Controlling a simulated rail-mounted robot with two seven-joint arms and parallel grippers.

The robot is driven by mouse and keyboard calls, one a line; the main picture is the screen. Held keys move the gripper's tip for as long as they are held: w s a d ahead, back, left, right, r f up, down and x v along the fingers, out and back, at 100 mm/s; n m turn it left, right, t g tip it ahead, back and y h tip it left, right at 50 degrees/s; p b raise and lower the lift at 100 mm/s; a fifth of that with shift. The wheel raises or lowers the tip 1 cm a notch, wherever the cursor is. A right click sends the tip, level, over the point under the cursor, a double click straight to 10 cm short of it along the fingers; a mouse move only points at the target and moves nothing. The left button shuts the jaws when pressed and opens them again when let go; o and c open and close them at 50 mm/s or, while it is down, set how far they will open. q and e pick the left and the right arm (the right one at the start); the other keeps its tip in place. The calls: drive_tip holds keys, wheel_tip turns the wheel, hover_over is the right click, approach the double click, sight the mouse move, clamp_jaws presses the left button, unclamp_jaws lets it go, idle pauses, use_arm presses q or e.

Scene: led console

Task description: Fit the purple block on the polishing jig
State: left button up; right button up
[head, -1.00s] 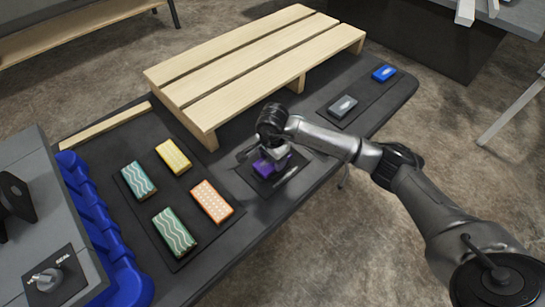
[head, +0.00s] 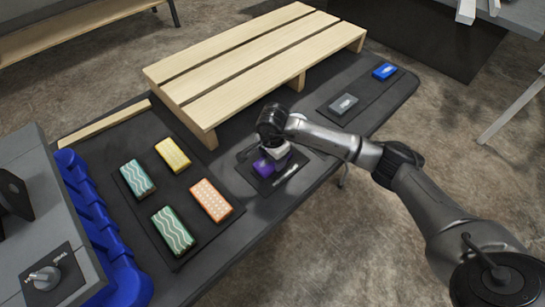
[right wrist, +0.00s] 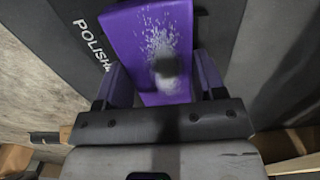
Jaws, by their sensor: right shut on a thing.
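The purple block (head: 264,167) shows in the head view under my right gripper (head: 271,160). In the right wrist view the block (right wrist: 150,45) is a flat purple piece with a pale speckled patch and a dark spot. My right gripper (right wrist: 165,85) is shut on it, one finger at each side. The block is over the dark polishing jig mat (head: 291,178), whose lettering "POLISH" shows partly in the right wrist view. The gripper hides part of the block, and I cannot tell if it is seated. My left gripper is not in view.
A wooden pallet (head: 240,60) stands behind the jig. Patterned blocks, one of them orange (head: 211,200), lie on a mat to the left. Grey (head: 343,104) and blue (head: 384,71) blocks lie at the right. A blue bin rack (head: 95,225) stands at the left edge.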

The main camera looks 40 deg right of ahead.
drive_tip(key=o, duration=1)
drive_tip(key=shift+o, duration=0.4)
wheel_tip(320, 180, up, 14)
drive_tip(key=p, duration=0.3)
drive_tip(key=shift+p, duration=0.3)
drive_tip(key=shift+f, duration=0.1)
